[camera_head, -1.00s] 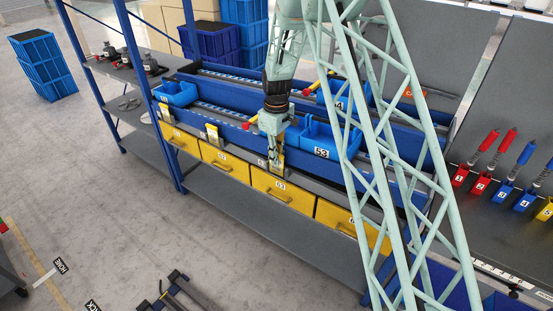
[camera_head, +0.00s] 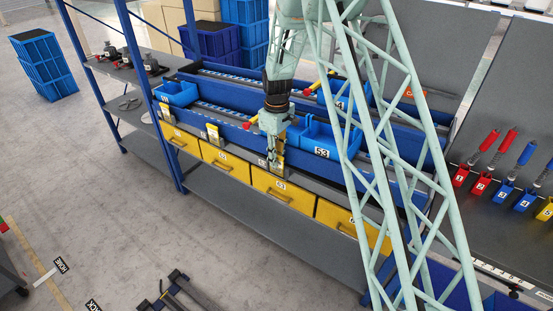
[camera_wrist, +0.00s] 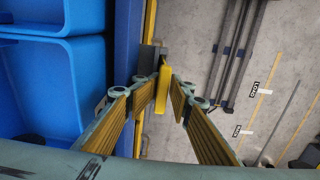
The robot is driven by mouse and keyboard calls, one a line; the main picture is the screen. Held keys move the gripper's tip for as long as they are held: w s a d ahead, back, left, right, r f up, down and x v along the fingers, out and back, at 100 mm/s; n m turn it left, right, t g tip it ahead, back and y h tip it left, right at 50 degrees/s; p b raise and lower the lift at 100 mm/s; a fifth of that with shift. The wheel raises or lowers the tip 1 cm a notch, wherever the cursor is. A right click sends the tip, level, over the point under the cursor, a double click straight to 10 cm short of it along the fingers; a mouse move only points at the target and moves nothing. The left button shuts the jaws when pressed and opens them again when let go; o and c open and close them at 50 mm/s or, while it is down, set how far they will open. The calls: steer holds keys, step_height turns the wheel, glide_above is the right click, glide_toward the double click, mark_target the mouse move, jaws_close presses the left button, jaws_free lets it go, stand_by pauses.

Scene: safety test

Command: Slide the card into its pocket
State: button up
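My gripper (camera_head: 274,163) is low over the shelf front in the head view, at the third of the small yellow-and-white pieces along the front ledge. In the wrist view the two yellow-padded fingers (camera_wrist: 164,95) stand on either side of a narrow yellow piece, seen nearly edge-on, which looks like the card (camera_wrist: 163,88). Whether the fingertips touch it is unclear. A dark grey part (camera_wrist: 148,57), perhaps the pocket, is just beyond it. The gripper hides much of this spot in the head view, so how far the card sits in a pocket cannot be seen.
Yellow drawers (camera_head: 283,190) run below the ledge. Blue bins (camera_head: 319,141) stand close behind my gripper; one bin (camera_wrist: 38,90) fills the wrist view's left side. Similar yellow-and-white pieces (camera_head: 213,133) stand farther left. Floor in front of the shelf is mostly open.

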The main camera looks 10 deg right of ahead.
steer(key=shift+w, duration=0.1)
step_height(320, 180, up, 12)
stand_by(0.8)
steer(key=shift+r, duration=0.15)
step_height(320, 180, up, 7)
steer(key=p, duration=0.3)
steer(key=shift+p, duration=0.4)
stand_by(0.8)
stand_by(0.7)
